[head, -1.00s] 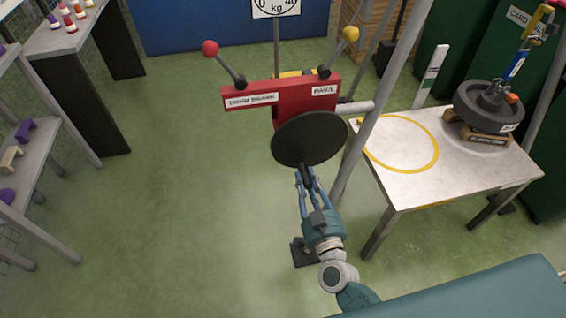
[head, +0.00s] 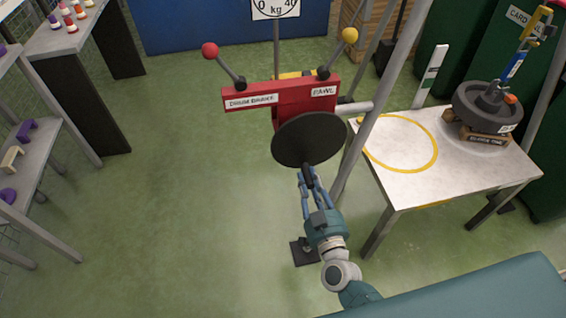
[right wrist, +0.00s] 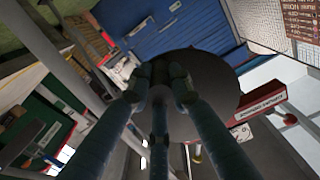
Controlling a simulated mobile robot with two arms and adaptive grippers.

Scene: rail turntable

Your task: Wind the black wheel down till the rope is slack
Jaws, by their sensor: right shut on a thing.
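The black wheel (head: 308,139) is a dark disc on the front of a red winch box (head: 300,95) with a drum brake label and a pawl label. My right gripper (head: 308,176) is shut on the wheel's handle at the disc's lower edge. In the right wrist view the fingers (right wrist: 160,85) close around the handle, with the black wheel (right wrist: 215,75) behind them. A lever with a red ball (head: 210,50) and one with a yellow ball (head: 350,35) rise from the box. The rope near the load is hard to make out. My left gripper is not in view.
A white table (head: 400,190) with a yellow ring stands at right. A dark round weight (head: 487,107) rests on a wooden block there, below a yellow hook (head: 540,17). A grey post (head: 378,115) stands close to the wheel's right.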

